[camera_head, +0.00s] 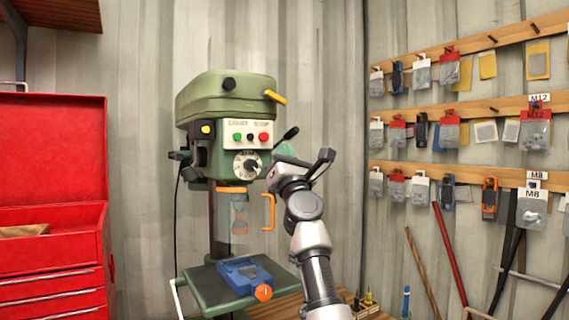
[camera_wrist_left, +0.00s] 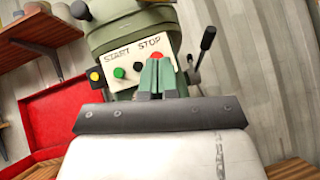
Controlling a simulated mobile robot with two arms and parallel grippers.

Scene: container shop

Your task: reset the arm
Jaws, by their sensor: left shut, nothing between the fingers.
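My left arm rises from the bottom centre of the head view. Its gripper (camera_head: 284,153) is beside the right edge of the green drill press (camera_head: 226,95), close to the control panel (camera_head: 234,133). In the left wrist view the gripper (camera_wrist_left: 156,66) has its greenish fingers together, with nothing between them. The fingertips overlap the panel just below the red STOP button (camera_wrist_left: 156,55). I cannot tell whether they touch it. The red button (camera_head: 264,137) shows uncovered in the head view. My right gripper is not in view.
A blue vise (camera_head: 240,272) with an orange knob sits on the press table. A clear guard (camera_head: 240,218) hangs above it. A black-knobbed lever (camera_head: 287,136) is close to my gripper. A red tool chest (camera_head: 50,160) stands left; pegboard rails with hanging packets (camera_head: 470,170) line the right wall.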

